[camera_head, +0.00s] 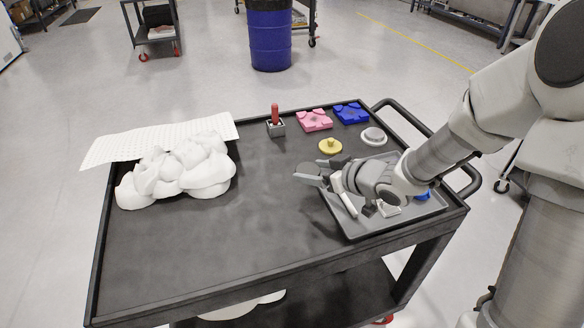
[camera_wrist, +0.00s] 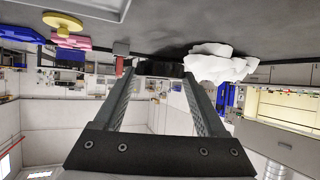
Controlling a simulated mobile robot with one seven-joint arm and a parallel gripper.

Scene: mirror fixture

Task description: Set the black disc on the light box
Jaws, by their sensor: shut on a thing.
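My gripper (camera_head: 310,174) is above the left part of the grey tray, its fingers pointing left. In the wrist view my gripper (camera_wrist: 160,72) has its fingertips apart with a black disc (camera_wrist: 158,68) seen edge-on between them. The disc is held clear of the cart top; in the head view I cannot separate it from the dark fingers. No thing is clearly a light box. A white perforated panel (camera_head: 110,147) lies at the cart's back left, partly under a white lumpy mass (camera_head: 180,172).
The cart top (camera_head: 190,255) is bare in the middle and front. The grey tray (camera_head: 345,228) holds a white bar (camera_head: 345,196) and small parts. Behind are a grey block with red peg (camera_head: 275,120), pink (camera_head: 314,120) and blue (camera_head: 351,113) fixtures, a yellow disc (camera_head: 330,146) and a white disc (camera_head: 373,136).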

